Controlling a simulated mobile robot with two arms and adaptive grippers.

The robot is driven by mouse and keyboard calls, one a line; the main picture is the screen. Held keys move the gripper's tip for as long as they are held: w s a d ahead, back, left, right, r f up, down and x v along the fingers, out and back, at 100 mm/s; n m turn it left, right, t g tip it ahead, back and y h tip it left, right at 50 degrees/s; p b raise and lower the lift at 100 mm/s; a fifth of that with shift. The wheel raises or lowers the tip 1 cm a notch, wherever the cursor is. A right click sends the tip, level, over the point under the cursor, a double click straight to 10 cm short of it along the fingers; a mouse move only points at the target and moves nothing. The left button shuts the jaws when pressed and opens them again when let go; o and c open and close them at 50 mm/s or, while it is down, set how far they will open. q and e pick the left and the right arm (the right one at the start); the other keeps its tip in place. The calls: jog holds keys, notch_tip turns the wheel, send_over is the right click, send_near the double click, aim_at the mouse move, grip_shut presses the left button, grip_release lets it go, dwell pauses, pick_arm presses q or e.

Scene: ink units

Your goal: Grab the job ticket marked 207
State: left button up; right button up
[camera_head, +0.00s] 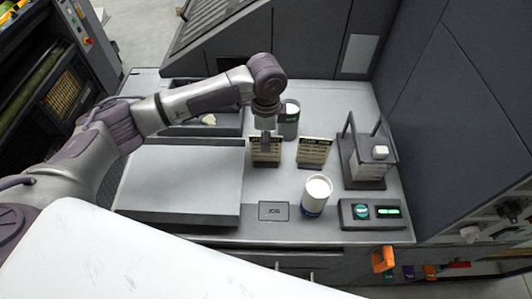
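Two cream job tickets with dark top bands stand side by side on the grey worktop, a left ticket (262,156) and a right ticket (314,155). Their printed numbers are too small to read, so I cannot tell which is 207. My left gripper (267,146) points down at the left ticket and covers part of its upper middle. Its fingers look narrow, and I cannot tell whether they are closed on the ticket or only in front of it. A flat plate marked JOB (273,211) lies nearer the front. My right gripper is not in view.
At right are a dark frame stand (367,172) and a box with lit displays (371,223). A grey raised panel (180,180) lies at left.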

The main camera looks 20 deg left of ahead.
aim_at(266, 160)
pick_arm(q)
jog(key=shift+f+p, duration=0.3)
jog(key=shift+f, duration=1.25)
jog(key=shift+f, duration=0.25)
grip_shut()
